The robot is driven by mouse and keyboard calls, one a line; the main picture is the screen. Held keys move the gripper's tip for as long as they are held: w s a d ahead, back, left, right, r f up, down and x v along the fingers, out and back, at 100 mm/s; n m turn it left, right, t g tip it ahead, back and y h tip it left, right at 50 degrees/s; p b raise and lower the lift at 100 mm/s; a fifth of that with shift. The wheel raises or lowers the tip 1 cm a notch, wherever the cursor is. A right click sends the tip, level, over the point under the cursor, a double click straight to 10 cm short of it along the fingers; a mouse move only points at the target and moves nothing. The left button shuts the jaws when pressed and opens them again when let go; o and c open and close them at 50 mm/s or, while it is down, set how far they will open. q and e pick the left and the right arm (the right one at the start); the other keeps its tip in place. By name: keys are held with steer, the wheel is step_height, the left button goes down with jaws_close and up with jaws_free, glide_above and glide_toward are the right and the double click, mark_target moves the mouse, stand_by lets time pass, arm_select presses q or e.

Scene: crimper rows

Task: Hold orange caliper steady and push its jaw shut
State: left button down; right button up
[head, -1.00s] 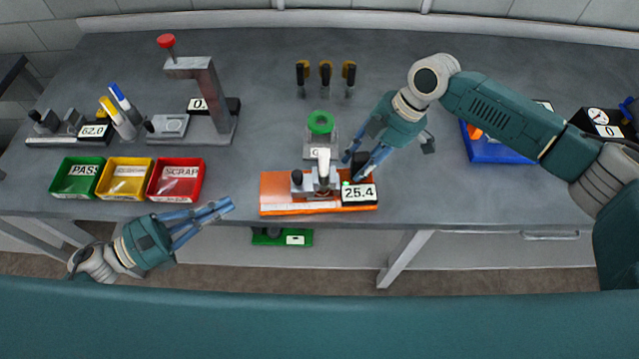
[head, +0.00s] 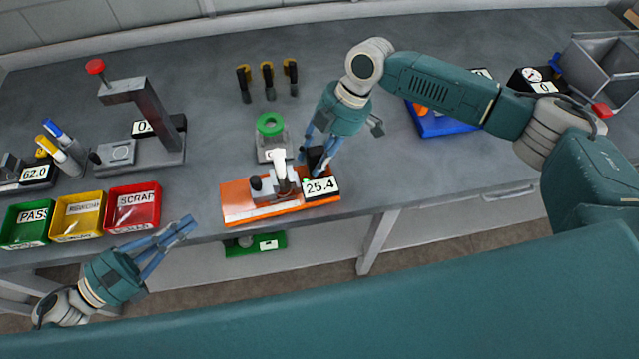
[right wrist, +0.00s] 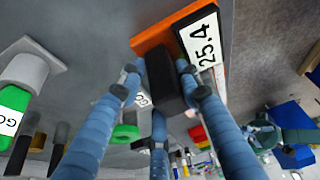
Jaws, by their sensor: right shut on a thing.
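The orange caliper (head: 238,206) lies near the bench's front edge, tilted in the head view. Its display (head: 320,187) reads 25.4. Grey jaw blocks with a black knob (head: 256,183) and a pale upright part (head: 279,162) sit on its base. My right gripper (head: 315,160) is at the caliper's right back end, shut on a black block there; the right wrist view shows this black block (right wrist: 163,85) between the fingers, beside the display. My left gripper (head: 180,230) is empty, off the front edge, left of the caliper; its finger gap is unclear.
A green ring (head: 270,124) on a grey block stands just behind the caliper. The red SCRAP bin (head: 133,208) and yellow and green bins are at left, with a red-knobbed stand (head: 150,110) behind. A blue tray (head: 440,122) lies right, under my right arm.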

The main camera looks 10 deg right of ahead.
steer(key=shift+w, duration=0.1)
steer(key=o, duration=1.4)
steer(key=shift+c, duration=0.2)
steer(key=shift+r, duration=0.1)
steer(key=v, duration=1.2)
steer(key=shift+d, duration=0.1)
